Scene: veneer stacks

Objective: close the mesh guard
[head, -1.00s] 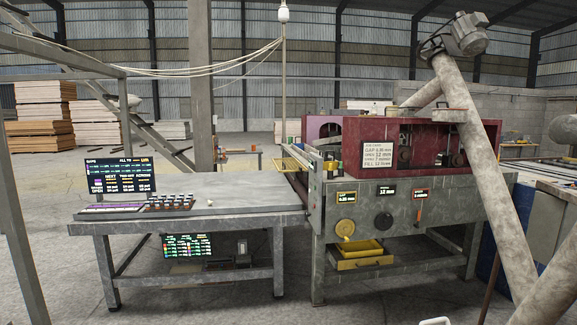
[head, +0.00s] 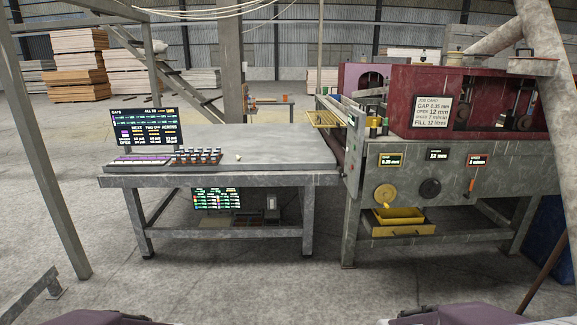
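The mesh guard looks to be the small yellow mesh panel (head: 322,118) at the infeed end of the red and grey machine (head: 455,160), where the grey table meets it. It appears to stick out roughly level, swung out from the machine; its hinge is too small to make out. Neither of my grippers shows. Only mauve parts, which look like my own arms, show along the bottom edge, far from the guard.
A grey table (head: 240,178) with a screen (head: 143,127) and small pots (head: 198,156) stands left of the machine. A yellow tray (head: 400,230) sits under the machine's front. A sloping pipe (head: 497,35) crosses at the right. The floor (head: 250,285) before the table is clear.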

